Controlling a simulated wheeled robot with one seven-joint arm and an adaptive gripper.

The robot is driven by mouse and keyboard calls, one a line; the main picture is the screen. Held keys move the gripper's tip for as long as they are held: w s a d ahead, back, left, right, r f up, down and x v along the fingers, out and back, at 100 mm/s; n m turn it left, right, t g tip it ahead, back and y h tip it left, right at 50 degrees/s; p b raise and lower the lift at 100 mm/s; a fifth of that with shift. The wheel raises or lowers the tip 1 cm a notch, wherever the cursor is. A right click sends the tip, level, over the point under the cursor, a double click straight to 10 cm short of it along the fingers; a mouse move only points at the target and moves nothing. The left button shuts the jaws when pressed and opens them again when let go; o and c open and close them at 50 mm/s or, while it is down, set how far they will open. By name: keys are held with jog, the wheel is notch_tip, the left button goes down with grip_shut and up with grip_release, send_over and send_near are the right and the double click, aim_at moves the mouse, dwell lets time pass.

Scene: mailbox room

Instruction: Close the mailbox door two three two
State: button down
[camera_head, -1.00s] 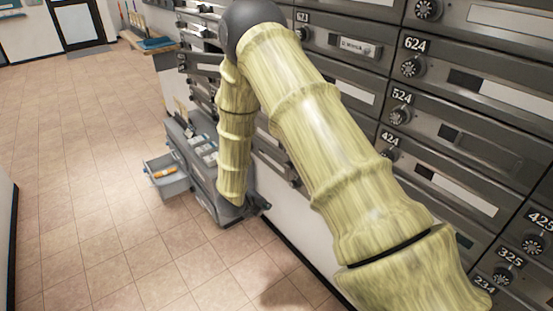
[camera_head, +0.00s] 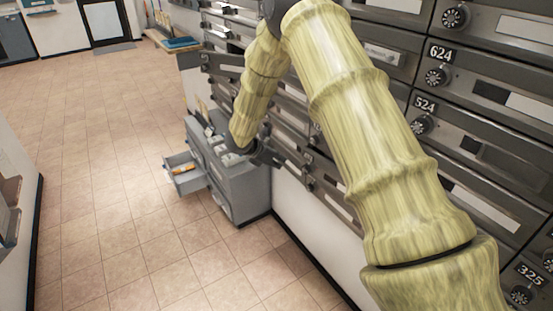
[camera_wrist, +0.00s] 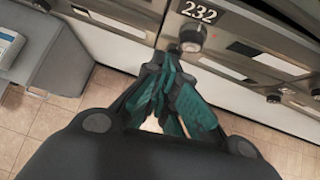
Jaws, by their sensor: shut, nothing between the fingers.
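I cannot tell whether the tips touch the door. In the head view my gripper (camera_head: 262,154) is a small dark shape beside the lower mailboxes, and number 232 cannot be read there.
A grey cabinet (camera_head: 243,190) with a pulled-out drawer (camera_head: 186,176) stands below my gripper, beside the mailbox wall. More numbered mailboxes, such as 624 (camera_head: 480,88), fill the right. The tiled floor (camera_head: 110,190) at left is open.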

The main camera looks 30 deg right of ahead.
jog(key=w+d+f+p, duration=0.1)
jog(key=d+f, duration=0.3)
jog(key=d, duration=0.4)
jog(key=shift+w, duration=0.25)
jog(key=shift+f, duration=0.1)
